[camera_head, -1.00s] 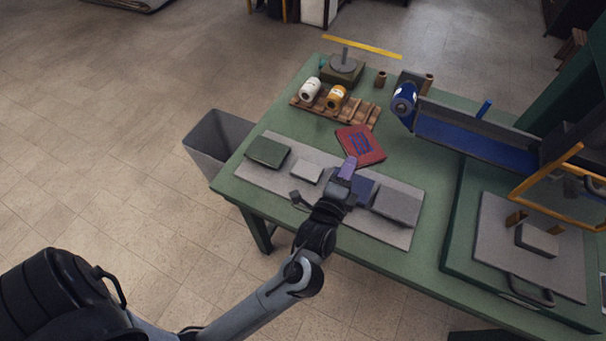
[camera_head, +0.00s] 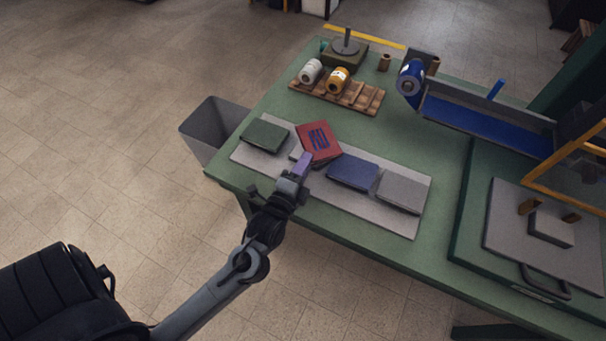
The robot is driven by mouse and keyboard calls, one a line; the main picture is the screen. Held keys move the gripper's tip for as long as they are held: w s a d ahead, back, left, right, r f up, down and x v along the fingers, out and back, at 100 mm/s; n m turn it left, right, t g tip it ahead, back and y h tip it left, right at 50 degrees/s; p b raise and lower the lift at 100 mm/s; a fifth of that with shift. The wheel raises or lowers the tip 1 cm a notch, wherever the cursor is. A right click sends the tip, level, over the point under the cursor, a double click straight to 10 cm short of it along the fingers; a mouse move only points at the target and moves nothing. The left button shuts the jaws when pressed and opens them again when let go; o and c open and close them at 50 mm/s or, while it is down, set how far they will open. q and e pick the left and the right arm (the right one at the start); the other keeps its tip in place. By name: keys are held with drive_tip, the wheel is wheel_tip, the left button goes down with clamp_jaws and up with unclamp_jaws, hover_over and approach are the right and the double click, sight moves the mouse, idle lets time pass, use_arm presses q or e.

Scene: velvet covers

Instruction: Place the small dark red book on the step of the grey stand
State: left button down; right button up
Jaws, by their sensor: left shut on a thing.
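The dark red book (camera_head: 319,140) has blue markings on its cover. My left gripper (camera_head: 303,166) is shut on its near edge and holds it over the grey stand (camera_head: 318,192), between the green book and the blue book. The stand is a long, flat light-grey board along the table's near left edge. A small pale raised block, which looks like the step, is mostly hidden beneath the red book; a sliver shows at its left. I cannot tell whether the book touches it. My right gripper is not in view.
A green book (camera_head: 265,135), a blue book (camera_head: 353,172) and a grey book (camera_head: 401,190) lie on the stand. Behind are a wooden rack (camera_head: 357,98) with spools and a blue conveyor-like trough (camera_head: 480,122). A grey bin (camera_head: 209,130) stands left of the table.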

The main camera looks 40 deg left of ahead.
use_arm(q)
drive_tip(key=shift+s+a+f+b, duration=0.1)
drive_tip(key=shift+f+b, duration=0.75)
drive_tip(key=shift+f, duration=1.2)
drive_tip(key=shift+f, duration=0.15)
drive_tip(key=shift+f, duration=0.1)
drive_tip(key=c, duration=1.1)
unclamp_jaws()
drive_tip(key=shift+f, duration=0.1)
drive_tip(key=shift+o, duration=0.2)
